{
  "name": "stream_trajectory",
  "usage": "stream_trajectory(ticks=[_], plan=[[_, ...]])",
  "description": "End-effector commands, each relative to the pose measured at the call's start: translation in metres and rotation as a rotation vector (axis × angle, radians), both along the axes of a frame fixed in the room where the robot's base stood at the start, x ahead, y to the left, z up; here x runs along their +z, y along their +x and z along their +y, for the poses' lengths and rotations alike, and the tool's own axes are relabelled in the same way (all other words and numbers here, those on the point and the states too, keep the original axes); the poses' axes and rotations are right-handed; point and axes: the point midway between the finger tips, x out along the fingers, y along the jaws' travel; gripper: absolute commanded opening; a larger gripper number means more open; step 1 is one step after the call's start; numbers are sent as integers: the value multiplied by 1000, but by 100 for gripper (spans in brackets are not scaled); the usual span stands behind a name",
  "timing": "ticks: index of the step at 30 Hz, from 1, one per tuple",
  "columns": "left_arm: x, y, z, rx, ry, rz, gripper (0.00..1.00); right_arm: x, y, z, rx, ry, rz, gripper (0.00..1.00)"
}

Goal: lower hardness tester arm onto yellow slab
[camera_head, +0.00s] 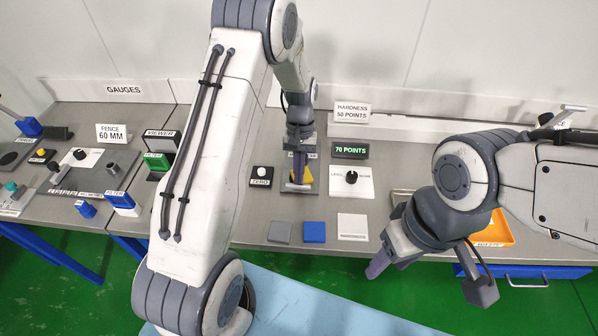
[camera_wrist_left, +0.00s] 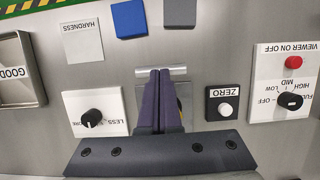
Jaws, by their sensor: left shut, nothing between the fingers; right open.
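My left gripper (camera_head: 298,178) is shut and empty, pointing down over the hardness tester. The yellow slab (camera_head: 307,175) shows partly beside its fingers; the fingers hide the rest. In the left wrist view the shut purple fingers (camera_wrist_left: 164,72) reach to a silver bar (camera_wrist_left: 178,70), which lies across the tester and may be its arm. I cannot tell whether the fingers touch it or how high it stands above the slab. A green display (camera_head: 350,150) reads 70 POINTS. My right gripper (camera_head: 380,262) is open and empty, near the table's front edge.
The ZERO button (camera_head: 262,172) stands left of the tester and a black knob (camera_head: 351,177) right of it. A grey slab (camera_head: 279,232), a blue slab (camera_head: 314,232) and a white HARDNESS pad (camera_head: 352,226) lie in front. An orange tray (camera_head: 495,232) is at right.

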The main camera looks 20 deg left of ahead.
Motion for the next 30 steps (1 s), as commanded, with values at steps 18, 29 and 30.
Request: stream_trajectory(ticks=[18,29,30], plan=[[-36,-7,-2,-1,0,0,0,-19,0,0,1,0,0,51],[-34,-8,-3,-1,0,2,0,-16,0,0,1,0,0,51],[-32,-7,-3,-1,0,2,0,-13,0,0,1,0,0,51]])
